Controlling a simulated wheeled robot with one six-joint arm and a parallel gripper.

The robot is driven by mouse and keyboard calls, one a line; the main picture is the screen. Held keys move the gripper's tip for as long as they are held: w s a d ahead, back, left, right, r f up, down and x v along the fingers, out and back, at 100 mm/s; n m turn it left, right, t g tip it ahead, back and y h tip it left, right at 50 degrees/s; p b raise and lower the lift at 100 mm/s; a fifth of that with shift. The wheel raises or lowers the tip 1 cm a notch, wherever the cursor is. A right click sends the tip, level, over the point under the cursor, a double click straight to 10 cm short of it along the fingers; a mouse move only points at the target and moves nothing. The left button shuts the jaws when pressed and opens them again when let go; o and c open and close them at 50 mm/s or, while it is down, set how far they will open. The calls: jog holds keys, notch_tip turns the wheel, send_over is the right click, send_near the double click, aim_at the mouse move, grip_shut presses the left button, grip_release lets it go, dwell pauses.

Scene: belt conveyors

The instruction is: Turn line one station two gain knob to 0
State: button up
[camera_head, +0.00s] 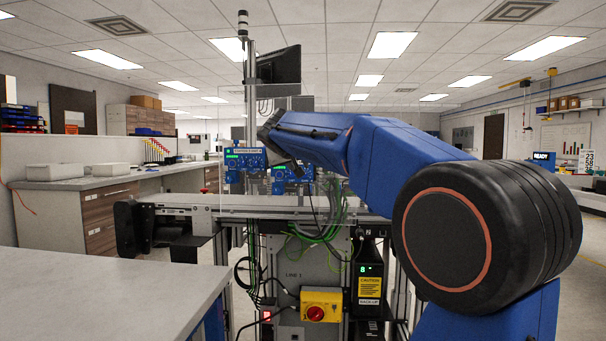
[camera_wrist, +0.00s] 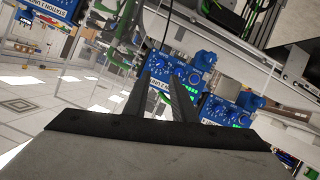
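Blue control units with knobs and green displays stand on the conveyor line. In the head view one blue unit (camera_head: 245,158) is left of my arm's end, and another (camera_head: 291,171) is partly behind it. Their small labels are not surely readable. In the wrist view, a blue unit (camera_wrist: 188,76) with round blue knobs is just beyond my gripper (camera_wrist: 160,73), and another unit (camera_wrist: 228,110) is at its right. A unit labelled station 1 (camera_wrist: 55,10) is at the upper left. My gripper's two dark fingers are apart, with nothing visibly held.
The conveyor (camera_head: 240,205) runs below the units, with green cables hanging under it. A clear panel and metal posts surround the line. A yellow box with a red switch (camera_head: 317,312) is low in front. A grey table (camera_head: 100,295) fills the near left.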

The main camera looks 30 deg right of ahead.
jog(key=x, duration=0.9)
grip_shut()
